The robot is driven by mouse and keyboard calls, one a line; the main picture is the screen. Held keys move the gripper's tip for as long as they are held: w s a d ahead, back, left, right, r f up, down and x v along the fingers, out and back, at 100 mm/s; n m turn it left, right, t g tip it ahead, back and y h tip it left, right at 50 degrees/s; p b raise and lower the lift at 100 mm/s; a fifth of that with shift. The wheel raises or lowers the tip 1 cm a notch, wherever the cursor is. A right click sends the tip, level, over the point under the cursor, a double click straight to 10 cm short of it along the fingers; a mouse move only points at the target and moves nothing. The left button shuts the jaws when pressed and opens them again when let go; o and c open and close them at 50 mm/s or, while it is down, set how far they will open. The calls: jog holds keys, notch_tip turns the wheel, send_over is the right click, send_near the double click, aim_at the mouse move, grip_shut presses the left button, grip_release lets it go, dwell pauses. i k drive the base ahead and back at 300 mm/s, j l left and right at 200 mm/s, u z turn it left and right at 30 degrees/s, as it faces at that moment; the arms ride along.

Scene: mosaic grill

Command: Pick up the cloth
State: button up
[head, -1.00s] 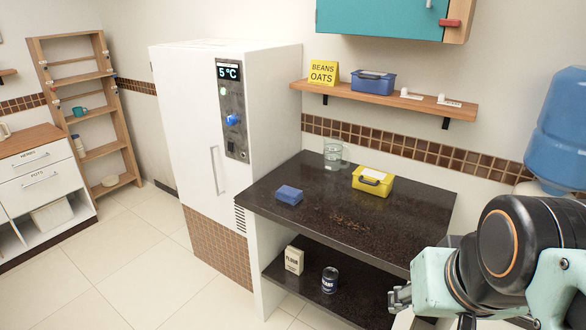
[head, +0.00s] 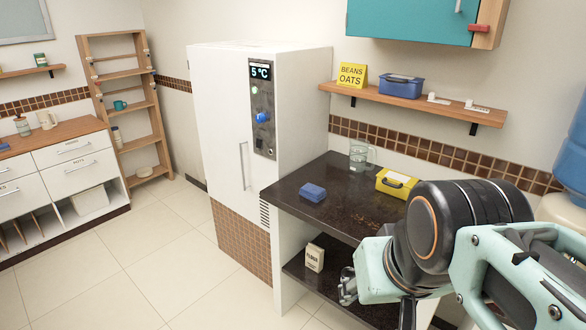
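A small blue folded item (head: 313,192), which looks like the cloth, lies on the dark countertop (head: 290,195) near its left end.
A glass jug (head: 360,155) and a yellow box (head: 396,183) stand behind the cloth, with brown crumbs (head: 375,212) nearby. A flour packet (head: 315,257) is on the lower shelf. A white fridge (head: 225,130) stands left of the counter. The tiled floor (head: 150,260) is clear.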

aim_at(314, 193)
jog(key=z, duration=0.25)
jog(key=i+j+z, duration=0.2)
jog(key=z, duration=0.2)
jog(key=i+j+z, duration=0.55)
jog(key=i+j, duration=0.2)
jog(key=j, duration=0.25)
jog(key=i+j, duration=0.2)
jog(key=j, duration=0.15)
jog(key=i+j+z, duration=0.15)
jog(key=j, duration=0.2)
jog(key=j+z, duration=0.1)
jog(key=j, duration=0.5)
jog(key=i+u, duration=0.1)
jog(key=i, duration=0.15)
